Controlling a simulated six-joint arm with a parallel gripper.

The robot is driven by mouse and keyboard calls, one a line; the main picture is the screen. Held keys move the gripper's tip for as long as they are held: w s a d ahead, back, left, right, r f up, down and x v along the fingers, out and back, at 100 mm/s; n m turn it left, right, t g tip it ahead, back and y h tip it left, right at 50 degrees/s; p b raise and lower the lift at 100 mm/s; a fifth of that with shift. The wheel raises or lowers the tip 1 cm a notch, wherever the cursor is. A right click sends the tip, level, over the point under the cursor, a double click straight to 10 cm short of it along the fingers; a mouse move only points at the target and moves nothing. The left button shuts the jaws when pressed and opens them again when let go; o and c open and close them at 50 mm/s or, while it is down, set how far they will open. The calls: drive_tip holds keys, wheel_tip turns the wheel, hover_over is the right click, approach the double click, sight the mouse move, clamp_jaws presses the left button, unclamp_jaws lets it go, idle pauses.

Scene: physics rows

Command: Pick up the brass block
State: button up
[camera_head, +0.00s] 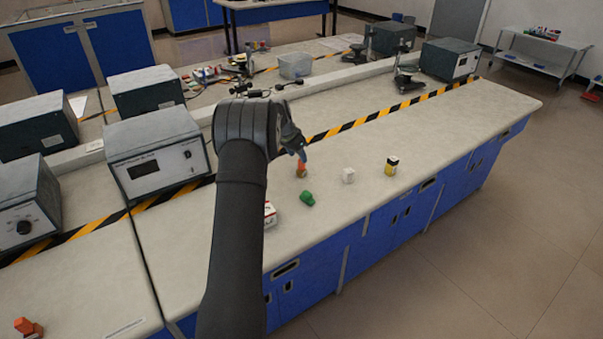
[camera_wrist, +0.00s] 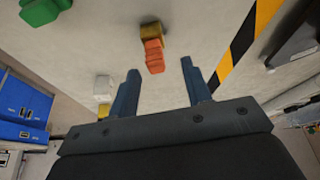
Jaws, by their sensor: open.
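The brass block (camera_wrist: 151,30) shows in the wrist view as a brown-gold piece on the pale bench, touching an orange block (camera_wrist: 154,56). The orange block seems to stand on it, but the steep view leaves this uncertain. In the head view the orange block (camera_head: 301,167) is just below my gripper (camera_head: 302,154), and only a small brownish part shows under it. In the wrist view my gripper (camera_wrist: 160,72) is open, its two fingers apart. The orange block lies between and beyond the fingertips, and the brass block is farther off. Nothing is held.
A green block (camera_head: 307,198), a white block (camera_head: 348,175) and a yellow-and-black block (camera_head: 391,166) stand nearby. A red-and-white item (camera_head: 270,213) is partly hidden by my arm. Striped tape (camera_head: 365,120) runs behind. The bench (camera_head: 450,125) is clear to the right.

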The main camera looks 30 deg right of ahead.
sight(302, 167)
drive_tip(key=x, duration=0.4)
drive_tip(key=shift+s+d+f, duration=0.15)
drive_tip(key=shift+s+d, duration=0.1)
clamp_jaws()
